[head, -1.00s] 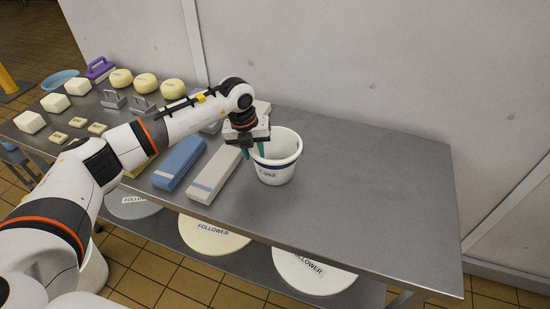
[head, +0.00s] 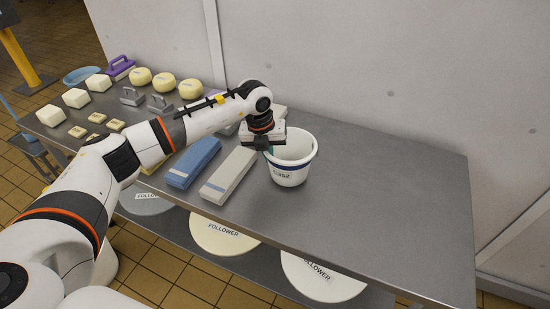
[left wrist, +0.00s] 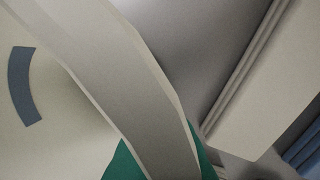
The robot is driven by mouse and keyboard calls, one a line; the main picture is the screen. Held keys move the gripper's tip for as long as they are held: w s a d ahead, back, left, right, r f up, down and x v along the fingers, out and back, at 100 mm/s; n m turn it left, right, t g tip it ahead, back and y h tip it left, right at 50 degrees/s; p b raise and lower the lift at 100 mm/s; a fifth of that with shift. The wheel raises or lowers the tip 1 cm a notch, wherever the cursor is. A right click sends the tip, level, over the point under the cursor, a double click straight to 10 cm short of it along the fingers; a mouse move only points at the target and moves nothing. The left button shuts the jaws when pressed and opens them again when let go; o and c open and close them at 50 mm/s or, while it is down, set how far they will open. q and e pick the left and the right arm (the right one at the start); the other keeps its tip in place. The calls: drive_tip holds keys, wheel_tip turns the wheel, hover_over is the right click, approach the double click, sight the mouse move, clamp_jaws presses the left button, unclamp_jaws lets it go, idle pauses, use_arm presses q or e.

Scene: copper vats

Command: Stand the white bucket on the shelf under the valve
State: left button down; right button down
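The white bucket (head: 290,172) stands upright on the grey steel table, with a dark number mark on its front. My left gripper (head: 268,149) is at the bucket's left rim, pointing down. In the left wrist view the pale bucket rim (left wrist: 135,85) runs between the green fingertips (left wrist: 163,163), which lie close against it on both sides, so the gripper looks shut on the rim. The bucket's blue mark (left wrist: 24,87) shows at the left there. My right gripper, the valve and the shelf under it are not in view.
A long pale block (head: 229,175) and a blue block (head: 193,163) lie left of the bucket on the table (head: 400,200). Cheeses, white blocks and metal pieces fill its left end. The right part is clear, with a wall behind. White follower discs (head: 322,276) lie below.

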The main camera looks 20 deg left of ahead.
use_arm(q)
wheel_tip(320, 180, up, 8)
drive_tip(key=shift+b, duration=0.5)
drive_tip(key=shift+r, duration=0.55)
drive_tip(key=shift+d, duration=0.1)
drive_tip(key=s+d+f+n+g+y, duration=0.1)
drive_tip(key=s+d+f+n, duration=0.1)
drive_tip(key=s+n, duration=0.9)
drive_tip(key=s+d+f+n+g+y+p, duration=0.1)
drive_tip(key=s+d+f+n, duration=0.1)
drive_tip(key=s+n, duration=0.9)
drive_tip(key=d+n, duration=0.1)
drive_tip(key=n, duration=0.9)
drive_tip(key=shift+f+g+y, duration=0.25)
drive_tip(key=shift+g+y, duration=0.05)
drive_tip(key=shift+y, duration=0.1)
drive_tip(key=shift+w+d+n, duration=0.15)
drive_tip(key=shift+n, duration=0.15)
